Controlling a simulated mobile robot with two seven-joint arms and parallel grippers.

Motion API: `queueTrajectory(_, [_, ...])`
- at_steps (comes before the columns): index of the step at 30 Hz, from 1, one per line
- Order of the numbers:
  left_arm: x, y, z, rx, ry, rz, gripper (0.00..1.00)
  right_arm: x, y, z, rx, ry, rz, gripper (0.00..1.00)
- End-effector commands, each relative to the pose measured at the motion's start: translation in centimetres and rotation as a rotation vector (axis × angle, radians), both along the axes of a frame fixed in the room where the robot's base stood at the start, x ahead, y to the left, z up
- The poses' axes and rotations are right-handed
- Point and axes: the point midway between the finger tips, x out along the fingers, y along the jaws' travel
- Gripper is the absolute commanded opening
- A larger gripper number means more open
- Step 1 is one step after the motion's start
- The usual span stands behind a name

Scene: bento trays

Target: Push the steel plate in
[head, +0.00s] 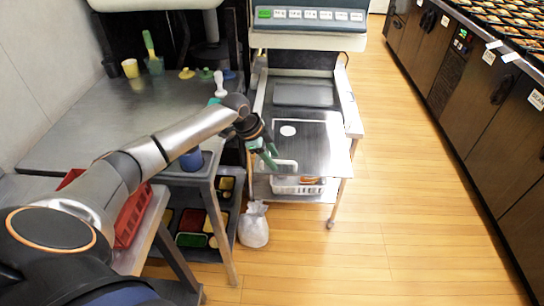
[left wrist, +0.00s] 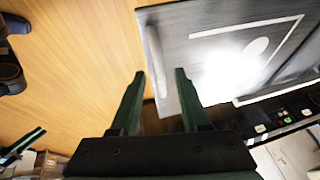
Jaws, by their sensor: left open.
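The steel plate (head: 326,150) is a flat, shiny sheet at the front of the machine between the tables, sticking out toward me over a white basket. A pale oval shows on it. My left gripper (head: 268,158) is at the plate's left front part in the head view, open with nothing between its green fingers. In the left wrist view the open fingers (left wrist: 160,73) are beside the plate's edge (left wrist: 172,72); I cannot tell whether they touch it. A dark shape with a green finger (left wrist: 24,142) at the lower left of that view may be my right gripper.
A metal table (head: 110,105) with cups stands left of the machine (head: 310,15), and a red crate (head: 132,215) is nearer. The white basket (head: 298,186) and a white bag (head: 253,225) are low down. The wooden floor (head: 410,200) at right is clear.

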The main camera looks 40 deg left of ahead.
Motion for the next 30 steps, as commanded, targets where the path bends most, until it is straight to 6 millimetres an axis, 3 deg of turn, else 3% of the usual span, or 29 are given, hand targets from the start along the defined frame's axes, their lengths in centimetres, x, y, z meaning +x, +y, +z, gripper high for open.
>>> queueTrajectory(2, [0.00, -0.01, 0.03, 0.000, 0.000, 0.000, 0.42, 0.09, -0.03, 0.03, -0.001, -0.002, 0.000, 0.34])
queueTrajectory(13, [-0.02, -0.01, 0.03, 0.000, 0.000, 0.000, 0.01, 0.10, -0.23, -0.02, -0.004, -0.003, -0.003, 0.34])
queueTrajectory(30, [-0.04, 0.00, 0.02, 0.000, 0.001, 0.000, 0.00, -0.51, -0.32, -0.38, -0.004, 0.011, -0.004, 0.34])
